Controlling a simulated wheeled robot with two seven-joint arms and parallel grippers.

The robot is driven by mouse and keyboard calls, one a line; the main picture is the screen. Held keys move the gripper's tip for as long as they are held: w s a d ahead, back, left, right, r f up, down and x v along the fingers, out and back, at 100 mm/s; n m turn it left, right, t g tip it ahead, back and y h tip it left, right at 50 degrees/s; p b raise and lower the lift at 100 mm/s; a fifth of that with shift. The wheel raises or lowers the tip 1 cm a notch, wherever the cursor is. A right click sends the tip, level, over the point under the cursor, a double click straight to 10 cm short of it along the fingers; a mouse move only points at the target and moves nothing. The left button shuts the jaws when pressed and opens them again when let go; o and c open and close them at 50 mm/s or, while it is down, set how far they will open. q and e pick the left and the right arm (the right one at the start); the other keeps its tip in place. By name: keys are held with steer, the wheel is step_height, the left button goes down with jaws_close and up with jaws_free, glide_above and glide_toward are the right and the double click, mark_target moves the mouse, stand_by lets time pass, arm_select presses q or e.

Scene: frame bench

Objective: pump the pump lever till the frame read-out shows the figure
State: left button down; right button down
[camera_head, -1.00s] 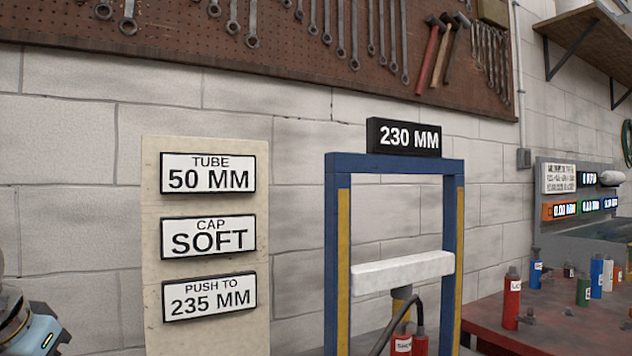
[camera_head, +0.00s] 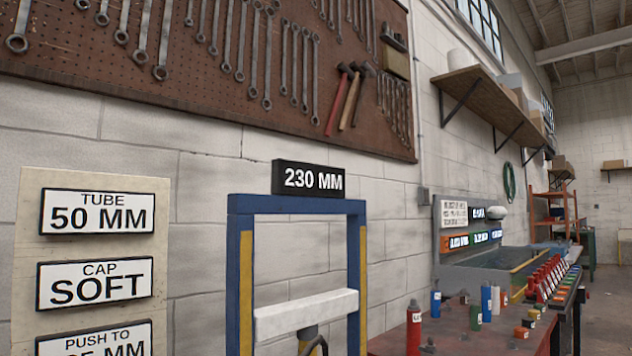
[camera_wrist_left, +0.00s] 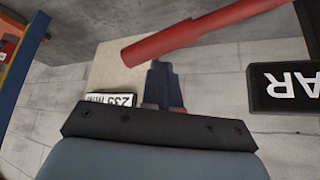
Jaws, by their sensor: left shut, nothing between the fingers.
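The frame read-out (camera_head: 308,179) shows 230 MM on top of the blue press frame (camera_head: 243,270). A white crossbar (camera_head: 306,312) spans the frame, with a yellow post below it. A red bar (camera_wrist_left: 195,38), which looks like the pump lever, crosses the left wrist view just beyond my left gripper (camera_wrist_left: 162,68). The gripper's dark fingers are together and empty; I cannot tell if they touch the bar. My left gripper is outside the head view, and my right gripper is in neither view.
A sign board (camera_head: 30,210) at left reads TUBE 50 MM, CAP SOFT and a partly cut-off PUSH TO line. A red table (camera_head: 460,335) with bottles stands at right. A black label (camera_wrist_left: 290,88) lies right of the gripper.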

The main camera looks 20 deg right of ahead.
arm_select(q)
step_height(320, 180, down, 8)
steer(key=b, duration=0.7)
step_height(320, 180, up, 8)
steer(key=p, duration=0.7)
steer(key=shift+r, duration=0.1)
steer(key=shift+f, duration=0.2)
stand_by(0.3)
